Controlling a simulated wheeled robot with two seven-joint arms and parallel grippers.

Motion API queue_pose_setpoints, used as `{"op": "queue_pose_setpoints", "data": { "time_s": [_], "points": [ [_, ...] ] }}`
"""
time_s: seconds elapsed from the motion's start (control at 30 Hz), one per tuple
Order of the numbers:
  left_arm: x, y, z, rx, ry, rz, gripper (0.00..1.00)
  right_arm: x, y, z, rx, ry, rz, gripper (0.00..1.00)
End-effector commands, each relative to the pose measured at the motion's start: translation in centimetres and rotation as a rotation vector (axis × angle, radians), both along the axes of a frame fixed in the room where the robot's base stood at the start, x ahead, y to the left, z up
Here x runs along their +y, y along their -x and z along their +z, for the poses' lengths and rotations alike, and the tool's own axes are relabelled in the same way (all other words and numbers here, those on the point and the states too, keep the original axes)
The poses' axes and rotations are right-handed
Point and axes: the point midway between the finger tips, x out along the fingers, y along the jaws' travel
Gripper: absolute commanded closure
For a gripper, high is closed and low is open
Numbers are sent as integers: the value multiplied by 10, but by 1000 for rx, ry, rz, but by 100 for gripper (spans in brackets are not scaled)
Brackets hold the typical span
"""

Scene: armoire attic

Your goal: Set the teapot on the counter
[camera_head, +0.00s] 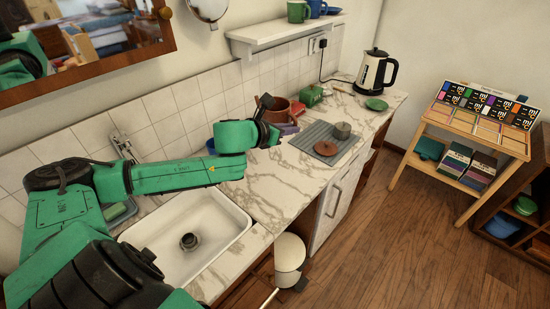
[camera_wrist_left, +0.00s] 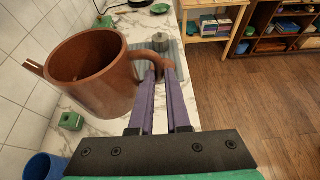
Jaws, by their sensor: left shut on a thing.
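The teapot is a brown, lidless pot (camera_head: 273,106) with a spout and a loop handle, at the back of the marble counter (camera_head: 275,182). It fills the left of the wrist view (camera_wrist_left: 95,75), roughly upright. My left gripper (camera_head: 289,129) is shut on its handle; the purple fingers (camera_wrist_left: 161,95) lie on either side of it. The gripper partly hides the teapot in the head view. I cannot tell whether its base touches the counter. A round brown lid (camera_head: 326,148) lies on a grey ribbed mat (camera_head: 312,135). My right gripper is not in view.
A white sink (camera_head: 215,215) is at the near left. A grey pot-like object (camera_head: 342,130) stands on the mat. A green box (camera_head: 311,96), green dish (camera_head: 376,104) and kettle (camera_head: 377,72) stand farther back. A blue cup (camera_wrist_left: 45,167) is near the gripper. Marble before the mat is clear.

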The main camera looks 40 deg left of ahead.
Motion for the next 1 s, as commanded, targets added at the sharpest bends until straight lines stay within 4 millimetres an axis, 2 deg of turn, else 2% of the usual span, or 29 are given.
{"op": "queue_pose_setpoints", "data": {
  "time_s": [0.13, 0.3, 0.5, 0.67, 0.8, 0.9, 1.0],
  "points": [
    [-2, 2, -23, 1, 5, -1, 100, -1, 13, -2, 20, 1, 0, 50],
    [-1, 3, -78, 0, 9, 2, 100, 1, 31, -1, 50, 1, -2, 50],
    [-1, 3, -138, -2, 5, 2, 100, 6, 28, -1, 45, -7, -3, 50],
    [-1, 3, -164, -5, 1, -1, 100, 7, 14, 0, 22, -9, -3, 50],
    [0, 3, -191, -4, 1, 0, 100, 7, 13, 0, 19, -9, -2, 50],
    [-1, 4, -198, -6, -2, -3, 100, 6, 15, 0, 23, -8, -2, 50],
    [-1, 4, -198, -7, -3, -3, 100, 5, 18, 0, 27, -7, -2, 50]
  ]
}}
